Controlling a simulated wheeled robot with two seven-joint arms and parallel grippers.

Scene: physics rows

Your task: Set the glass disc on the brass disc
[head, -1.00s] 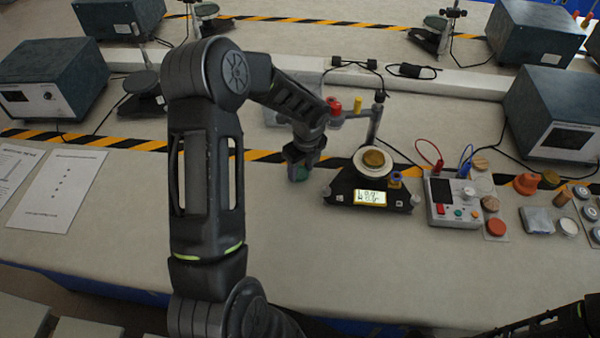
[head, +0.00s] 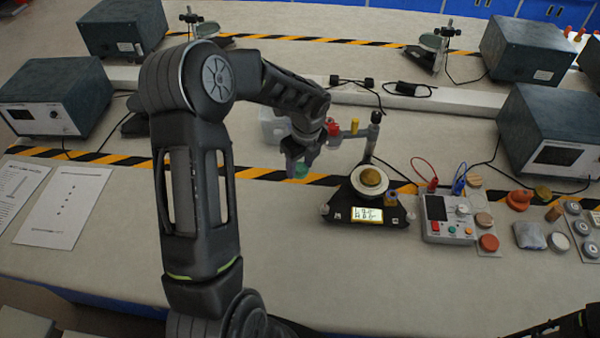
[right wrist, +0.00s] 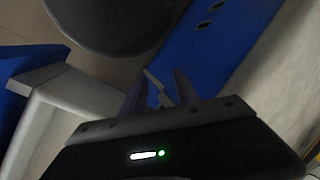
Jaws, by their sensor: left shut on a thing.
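My left gripper (head: 299,166) is shut on the green glass disc (head: 301,171), left of the balance and apart from it. The gripper hides part of the disc. The brass disc (head: 371,177) is a round gold-coloured piece on the pale round pan (head: 357,187) of the black balance (head: 344,205). Nothing lies on top of it.
A post with an arm carrying red and yellow pieces (head: 354,127) stands just behind the balance. A control box (head: 447,218) with red and blue leads is to its right. Several small discs and weights lie farther right. Bench in front of the balance is clear.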

